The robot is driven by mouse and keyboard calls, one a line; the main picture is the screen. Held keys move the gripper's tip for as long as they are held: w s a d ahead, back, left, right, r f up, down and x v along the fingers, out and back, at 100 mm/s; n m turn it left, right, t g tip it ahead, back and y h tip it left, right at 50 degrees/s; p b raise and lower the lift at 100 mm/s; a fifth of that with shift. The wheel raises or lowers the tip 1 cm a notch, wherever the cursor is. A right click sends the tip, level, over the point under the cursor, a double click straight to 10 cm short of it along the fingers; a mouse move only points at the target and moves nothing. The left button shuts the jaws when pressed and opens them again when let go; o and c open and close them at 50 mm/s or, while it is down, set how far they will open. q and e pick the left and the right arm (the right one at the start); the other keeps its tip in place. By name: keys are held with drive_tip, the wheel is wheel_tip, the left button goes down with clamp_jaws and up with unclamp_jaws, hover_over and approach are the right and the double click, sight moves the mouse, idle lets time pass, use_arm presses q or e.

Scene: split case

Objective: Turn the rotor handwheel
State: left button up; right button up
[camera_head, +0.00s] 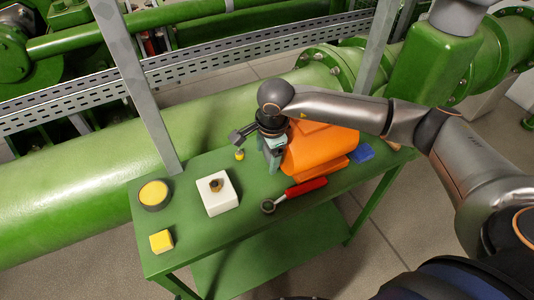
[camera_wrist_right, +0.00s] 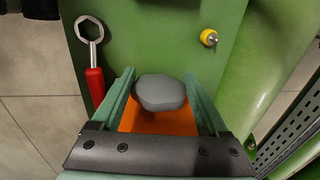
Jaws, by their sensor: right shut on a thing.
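An orange case (camera_head: 320,145) sits on the green table toward its right end. In the right wrist view, a grey rounded knob, which I take as the rotor handwheel (camera_wrist_right: 160,92), sits in front of the case's orange surface (camera_wrist_right: 150,124). My right gripper (camera_head: 271,158) is at the left end of the case, pointing down. Its two green fingers (camera_wrist_right: 163,88) stand on either side of the knob and are shut on it. In the head view the gripper and arm hide the knob. My left gripper is not in view.
A large green pipe (camera_head: 70,180) runs behind.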

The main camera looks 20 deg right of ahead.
drive_tip(key=shift+w+g+b, duration=0.15)
drive_tip(key=shift+g+b, duration=0.25)
drive_tip(key=shift+g, duration=0.6)
drive_tip(key=shift+g+b, duration=0.45)
drive_tip(key=shift+g, duration=0.35)
drive_tip(key=shift+f+g+b, duration=0.1)
drive_tip(key=shift+g+b, duration=1)
drive_tip(key=shift+g, duration=0.1)
drive_tip(key=shift+g+b, duration=0.4)
